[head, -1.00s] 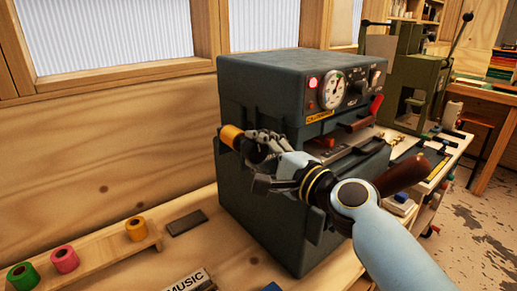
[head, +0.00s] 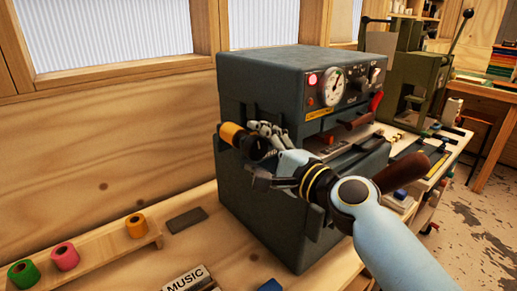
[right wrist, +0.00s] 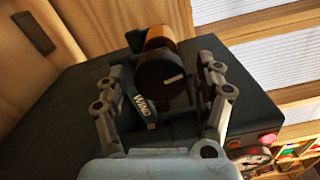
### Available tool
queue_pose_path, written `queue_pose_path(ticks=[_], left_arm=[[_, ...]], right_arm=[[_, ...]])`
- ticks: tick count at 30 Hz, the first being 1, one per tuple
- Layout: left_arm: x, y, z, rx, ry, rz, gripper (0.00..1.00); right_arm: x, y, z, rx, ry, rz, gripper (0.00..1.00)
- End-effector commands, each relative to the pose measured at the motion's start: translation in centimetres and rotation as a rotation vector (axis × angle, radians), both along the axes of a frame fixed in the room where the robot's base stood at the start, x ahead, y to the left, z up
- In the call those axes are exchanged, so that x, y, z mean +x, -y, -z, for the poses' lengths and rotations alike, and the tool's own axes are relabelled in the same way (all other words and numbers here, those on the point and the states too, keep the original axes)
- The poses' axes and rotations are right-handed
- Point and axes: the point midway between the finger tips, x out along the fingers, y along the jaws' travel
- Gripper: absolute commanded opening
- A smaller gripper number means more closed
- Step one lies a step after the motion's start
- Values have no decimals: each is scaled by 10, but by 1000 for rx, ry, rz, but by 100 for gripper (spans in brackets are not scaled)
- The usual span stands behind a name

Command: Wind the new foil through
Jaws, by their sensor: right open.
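The dark grey foil machine (head: 275,85) stands on the wooden bench. A gold-orange foil roll (head: 231,132) sits on its left side, and the roll also shows behind the knob in the right wrist view (right wrist: 163,38). A black round knob (right wrist: 163,75) with a white mark sits in front of the roll, beside a label reading "WIND" (right wrist: 142,106). My right gripper (head: 262,148) is at this knob. In the right wrist view its fingers (right wrist: 165,88) are spread on both sides of the knob, with gaps. My left gripper is out of view.
A wooden rack (head: 90,258) with green, pink and orange rolls stands at the lower left. A dark flat block (head: 187,220) and a "MUSIC" sign (head: 188,281) lie on the bench. A green press (head: 412,70) stands behind right.

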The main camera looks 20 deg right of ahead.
Motion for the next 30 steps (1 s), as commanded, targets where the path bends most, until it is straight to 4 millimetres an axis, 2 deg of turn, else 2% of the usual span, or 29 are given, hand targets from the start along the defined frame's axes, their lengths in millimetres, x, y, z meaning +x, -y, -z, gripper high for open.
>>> queue_pose_path(ticks=[5,12,18,22,30], left_arm=[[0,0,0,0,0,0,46],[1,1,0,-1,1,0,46],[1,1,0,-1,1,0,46],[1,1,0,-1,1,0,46],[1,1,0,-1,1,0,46]], right_arm=[[-22,8,1,-2,-2,0,70],[-73,26,2,-4,-4,-1,70],[-103,37,2,-2,-3,0,70],[-111,40,1,0,-2,-1,70],[-112,41,1,1,-1,0,70]])
